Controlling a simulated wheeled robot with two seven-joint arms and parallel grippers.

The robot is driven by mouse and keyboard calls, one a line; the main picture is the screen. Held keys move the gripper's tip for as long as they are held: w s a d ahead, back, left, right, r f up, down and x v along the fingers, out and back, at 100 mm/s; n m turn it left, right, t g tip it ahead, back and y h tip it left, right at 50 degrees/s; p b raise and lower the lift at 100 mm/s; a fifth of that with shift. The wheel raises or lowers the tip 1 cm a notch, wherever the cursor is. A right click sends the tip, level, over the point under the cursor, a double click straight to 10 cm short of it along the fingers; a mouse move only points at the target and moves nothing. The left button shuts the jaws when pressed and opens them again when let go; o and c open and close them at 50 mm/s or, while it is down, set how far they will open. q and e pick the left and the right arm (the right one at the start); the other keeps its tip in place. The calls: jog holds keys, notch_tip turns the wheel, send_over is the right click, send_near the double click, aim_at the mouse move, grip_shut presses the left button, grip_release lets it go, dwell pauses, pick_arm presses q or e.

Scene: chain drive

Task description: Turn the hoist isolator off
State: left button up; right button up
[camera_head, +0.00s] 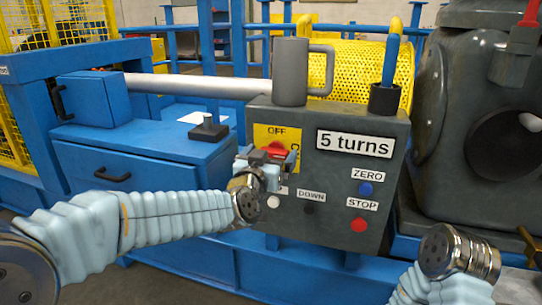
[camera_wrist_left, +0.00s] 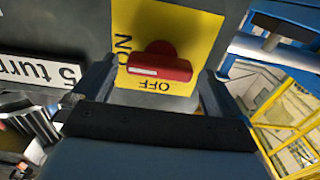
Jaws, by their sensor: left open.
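The hoist isolator is a red rotary handle (camera_head: 277,149) on a yellow plate (camera_head: 290,133) on the grey control box (camera_head: 350,135). OFF is at the plate's top and ON at its right, partly hidden by my gripper. In the left wrist view, turned upside down, the red handle (camera_wrist_left: 160,66) lies roughly level, its white-marked end towards ON. My left gripper (camera_head: 264,157) is open in front of the handle. In the wrist view its fingers stand on either side of the handle, with gaps visible; I cannot tell the depth. My right forearm shows at lower right, its gripper out of view.
The box carries a "5 turns" label (camera_head: 355,144), a blue ZERO button (camera_head: 365,189), a red STOP button (camera_head: 359,224) and a DOWN button (camera_head: 309,208). A grey mug (camera_head: 290,72) and a dark cup (camera_head: 384,98) stand on top. A blue cabinet (camera_head: 140,165) is left.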

pick_arm(q)
jog(key=shift+w+d, duration=0.15)
jog(key=shift+w, duration=0.2)
jog(key=c, duration=1)
